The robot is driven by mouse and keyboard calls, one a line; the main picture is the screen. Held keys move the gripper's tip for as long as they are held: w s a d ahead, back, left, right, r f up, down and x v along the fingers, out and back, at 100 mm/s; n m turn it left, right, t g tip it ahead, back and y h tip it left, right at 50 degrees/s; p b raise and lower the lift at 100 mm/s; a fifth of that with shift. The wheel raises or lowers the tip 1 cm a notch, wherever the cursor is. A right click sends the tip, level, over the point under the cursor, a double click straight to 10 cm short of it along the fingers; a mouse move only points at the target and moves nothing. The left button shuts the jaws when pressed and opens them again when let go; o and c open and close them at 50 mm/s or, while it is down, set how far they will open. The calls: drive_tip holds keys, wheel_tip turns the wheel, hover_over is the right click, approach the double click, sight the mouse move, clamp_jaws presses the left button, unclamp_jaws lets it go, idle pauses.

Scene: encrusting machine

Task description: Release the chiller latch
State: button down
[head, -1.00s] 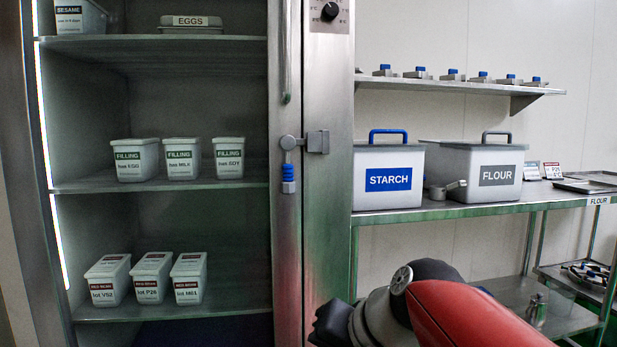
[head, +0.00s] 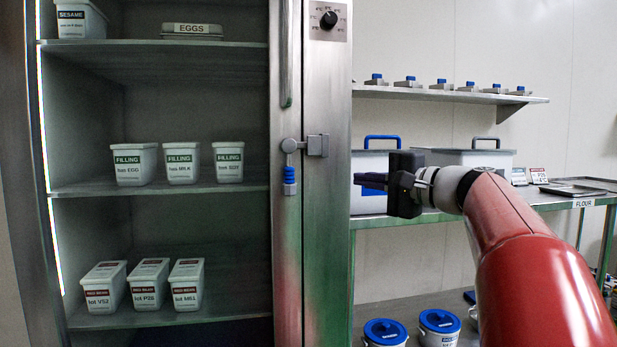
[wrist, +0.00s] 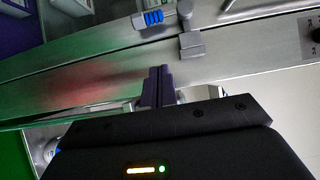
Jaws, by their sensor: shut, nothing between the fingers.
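The chiller latch (head: 289,146) is a grey metal lever on the right edge of the chiller door frame. Its blue ribbed grip (head: 290,180) hangs straight down, and its bracket (head: 317,145) sits on the cabinet post just to the right. In the wrist view the blue grip (wrist: 153,17) and bracket (wrist: 192,45) lie beyond the fingertips. My gripper (head: 362,182) is to the right of the latch, about level with the grip, pointing left and apart from it. Its dark fingers (wrist: 158,85) are together and empty.
A vertical door handle (head: 286,50) runs above the latch. A shelf with white bins, including the flour bin (head: 480,157), stands behind my arm. Blue-lidded tubs (head: 385,332) sit lower down. The space between gripper and latch looks clear.

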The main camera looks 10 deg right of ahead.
drive_tip(key=shift+w, duration=0.1)
drive_tip(key=shift+s+a+p+x, duration=0.3)
drive_tip(key=shift+a+x, duration=0.1)
drive_tip(key=shift+x, duration=1.75)
drive_tip(key=shift+s+a+p+x, duration=0.25)
drive_tip(key=shift+a+x, duration=0.15)
drive_tip(key=shift+x, duration=1.7)
drive_tip(key=shift+s+a+p+x, duration=0.3)
drive_tip(key=shift+a+x, duration=0.1)
drive_tip(key=shift+x, duration=1.75)
